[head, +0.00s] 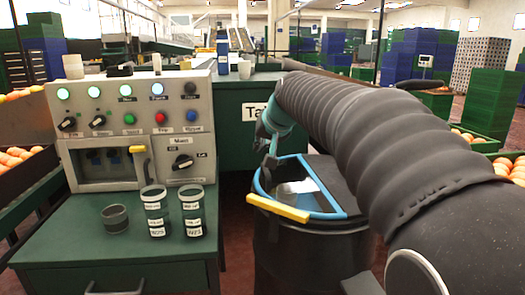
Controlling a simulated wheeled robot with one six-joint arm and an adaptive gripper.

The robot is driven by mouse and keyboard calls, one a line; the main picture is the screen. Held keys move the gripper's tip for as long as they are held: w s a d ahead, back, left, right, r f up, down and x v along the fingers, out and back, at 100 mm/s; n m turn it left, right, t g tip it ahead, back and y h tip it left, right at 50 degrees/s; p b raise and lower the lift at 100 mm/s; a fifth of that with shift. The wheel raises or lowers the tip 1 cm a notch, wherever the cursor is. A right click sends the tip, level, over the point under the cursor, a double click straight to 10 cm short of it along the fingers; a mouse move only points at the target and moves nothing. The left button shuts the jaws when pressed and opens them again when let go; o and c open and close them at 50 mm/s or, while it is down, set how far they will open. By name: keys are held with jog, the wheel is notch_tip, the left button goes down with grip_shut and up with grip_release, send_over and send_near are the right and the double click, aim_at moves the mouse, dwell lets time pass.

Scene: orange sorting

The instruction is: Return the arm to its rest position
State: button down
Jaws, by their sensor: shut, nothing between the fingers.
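My arm (375,135) in its grey ribbed sleeve reaches from the lower right toward the middle of the picture. The bin has a blue rim, a yellow handle and something pale inside. From this view I cannot tell how far the fingers are above the rim.
A green table (110,250) on the left holds a control panel (125,105), two labelled dark cups (155,212) and a small empty dark cup (115,218). Crates of oranges stand at both sides. A green cabinet (235,140) with a sign stands behind the bin.

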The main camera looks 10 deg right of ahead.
jog(key=s+a+r, duration=0.1)
jog(key=s+r, duration=0.3)
jog(key=s+f+g+p, duration=0.1)
jog(key=s+f, duration=0.5)
jog(key=s, duration=0.3)
jog(key=s+f+n+g+h+p, duration=0.1)
jog(key=s+f, duration=0.6)
jog(key=s, duration=0.3)
jog(key=s+f+n+g+p, duration=0.1)
jog(key=s+f, duration=0.6)
jog(key=s, duration=0.3)
jog(key=shift+s+d+f+g+h, duration=0.2)
jog(key=shift+d+g+h, duration=0.1)
jog(key=shift+h, duration=0.1)
